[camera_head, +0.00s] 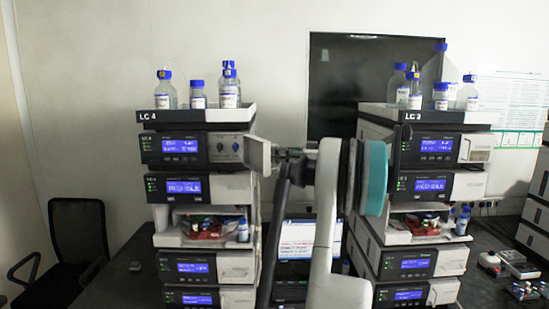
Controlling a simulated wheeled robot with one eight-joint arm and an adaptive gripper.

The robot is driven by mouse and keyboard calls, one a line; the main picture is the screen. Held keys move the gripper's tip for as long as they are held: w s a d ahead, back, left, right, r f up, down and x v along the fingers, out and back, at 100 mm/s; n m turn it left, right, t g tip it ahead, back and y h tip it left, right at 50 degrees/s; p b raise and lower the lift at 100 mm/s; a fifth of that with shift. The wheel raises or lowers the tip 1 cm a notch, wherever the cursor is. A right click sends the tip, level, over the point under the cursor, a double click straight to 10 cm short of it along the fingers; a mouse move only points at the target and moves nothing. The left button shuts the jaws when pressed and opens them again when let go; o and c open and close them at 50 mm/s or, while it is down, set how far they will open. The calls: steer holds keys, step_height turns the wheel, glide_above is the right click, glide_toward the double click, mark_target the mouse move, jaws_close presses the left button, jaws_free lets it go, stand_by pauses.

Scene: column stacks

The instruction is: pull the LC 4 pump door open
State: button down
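The LC 4 stack stands left of centre, with its pump module (180,147) at the top under the bottle tray. The pump door (257,155) is a pale panel at the module's right end. It stands swung out from the front, and the round pump fittings (226,149) behind it are exposed. My gripper (278,154) is at the right side of this door, very near or touching it. The fingers are small and partly hidden by the door and my arm, so I cannot tell whether they grip it.
The bottle tray (197,115) with several blue-capped bottles tops the LC 4 stack. The LC 3 stack (425,148) stands to the right, partly behind my arm. A dark monitor (345,75) is behind, and a chair (78,235) is at left.

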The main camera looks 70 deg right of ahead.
steer(key=shift+s+d+f, duration=0.1)
steer(key=shift+s+d, duration=0.05)
stand_by(0.3)
steer(key=c, duration=2.2)
jaws_free()
steer(key=shift+c, duration=0.2)
steer(key=shift+o, duration=0.8)
steer(key=shift+s, duration=0.2)
steer(key=shift+w, duration=0.1)
steer(key=v, duration=1.2)
